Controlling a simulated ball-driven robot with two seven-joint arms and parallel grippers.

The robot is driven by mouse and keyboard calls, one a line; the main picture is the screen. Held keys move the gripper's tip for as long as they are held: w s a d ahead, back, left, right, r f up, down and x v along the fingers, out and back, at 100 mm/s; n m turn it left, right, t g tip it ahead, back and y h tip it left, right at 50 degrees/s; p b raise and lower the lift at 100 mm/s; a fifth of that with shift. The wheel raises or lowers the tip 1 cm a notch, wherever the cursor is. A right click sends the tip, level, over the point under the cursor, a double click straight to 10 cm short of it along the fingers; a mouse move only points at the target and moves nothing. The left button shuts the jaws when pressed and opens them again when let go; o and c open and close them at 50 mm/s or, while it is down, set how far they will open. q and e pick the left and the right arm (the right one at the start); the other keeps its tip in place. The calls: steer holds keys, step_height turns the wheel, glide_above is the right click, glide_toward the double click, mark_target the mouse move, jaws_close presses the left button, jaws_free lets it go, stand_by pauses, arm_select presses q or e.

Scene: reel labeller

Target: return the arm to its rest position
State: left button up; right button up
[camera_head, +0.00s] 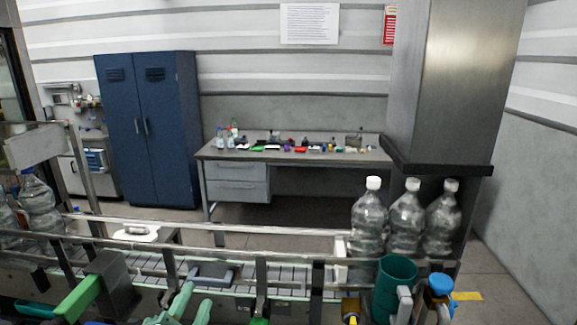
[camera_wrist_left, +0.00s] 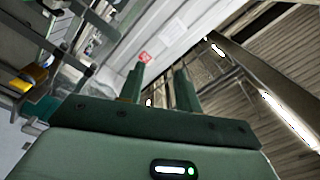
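My left gripper (camera_head: 196,296) is at the bottom of the head view, left of centre, in front of the conveyor's near rail. Its pale green fingers point up and slightly right. In the left wrist view the two dark green fingers of the left gripper (camera_wrist_left: 160,88) stand apart, with only wall and background between them. It is open and holds nothing. The rest of the left arm is mostly out of the frame. I cannot make out my right gripper in either view.
The conveyor (camera_head: 250,282) with metal rails crosses in front of me. Clear bottles (camera_head: 405,225) stand at its right end and more (camera_head: 38,210) at the left. A green cup (camera_head: 394,285) is at the lower right. A desk (camera_head: 300,155) and blue cabinet (camera_head: 150,130) stand behind.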

arm_select(q)
steer(key=s+a+f+n+g+y, duration=0.55)
steer(key=s+a+f+g, duration=0.75)
steer(key=s+f, duration=0.45)
steer(key=s+d+f+g+h+b, duration=0.1)
steer(key=s+d+f+b, duration=0.15)
steer(key=f, duration=1.35)
steer(key=s+d+f+h+b, duration=0.2)
steer(key=f+b, duration=0.1)
steer(key=f, duration=1.3)
steer(key=s+f+n+g+h+b, duration=0.1)
steer(key=s+f+n+g+b, duration=0.2)
steer(key=s+f, duration=1.5)
steer(key=shift+s+a, duration=0.15)
steer(key=shift+a, duration=0.15)
steer(key=shift+f, duration=0.1)
